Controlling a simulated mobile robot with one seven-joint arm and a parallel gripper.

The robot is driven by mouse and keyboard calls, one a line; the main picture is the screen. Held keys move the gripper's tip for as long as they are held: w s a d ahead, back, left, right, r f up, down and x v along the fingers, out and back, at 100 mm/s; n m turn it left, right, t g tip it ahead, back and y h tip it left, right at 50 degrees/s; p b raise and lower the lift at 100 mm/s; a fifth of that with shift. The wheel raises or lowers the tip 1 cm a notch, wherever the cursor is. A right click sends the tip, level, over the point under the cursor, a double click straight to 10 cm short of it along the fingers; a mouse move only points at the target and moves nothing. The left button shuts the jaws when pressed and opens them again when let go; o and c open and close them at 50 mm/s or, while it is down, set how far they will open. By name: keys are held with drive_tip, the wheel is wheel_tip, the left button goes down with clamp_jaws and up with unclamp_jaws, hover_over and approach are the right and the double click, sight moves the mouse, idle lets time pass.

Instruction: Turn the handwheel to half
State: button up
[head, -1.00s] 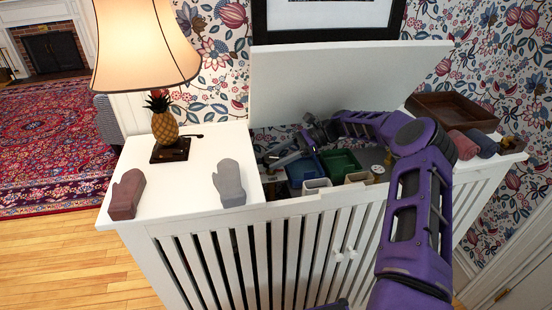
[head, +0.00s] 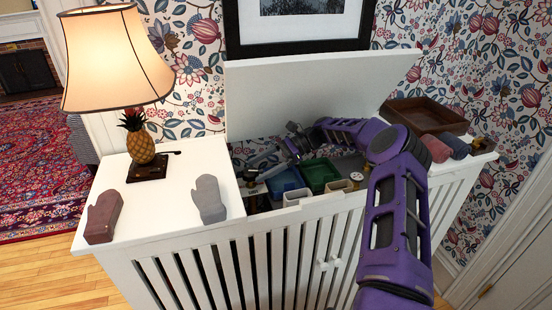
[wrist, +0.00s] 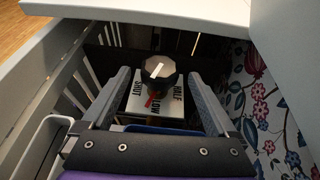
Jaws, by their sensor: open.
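The handwheel (wrist: 157,72) is a dark round knob with a pale line across its top, seen in the wrist view above a white plate (wrist: 172,107) marked SHUT, LOW and HALF. The pale line tilts up and to the right. My gripper (wrist: 160,82) is open, with one finger on each side of the handwheel and visible gaps between. In the head view my gripper (head: 254,166) reaches down into the left part of the open cabinet, and the handwheel is hard to make out there.
The cabinet (head: 215,232) has a raised white lid (head: 310,92). Inside are a blue bin (head: 285,182), a green bin (head: 320,173) and small white boxes. A lamp (head: 142,150) and two mitts stand on the left top; a brown tray (head: 425,115) on the right.

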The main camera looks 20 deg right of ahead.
drive_tip(key=v, duration=1)
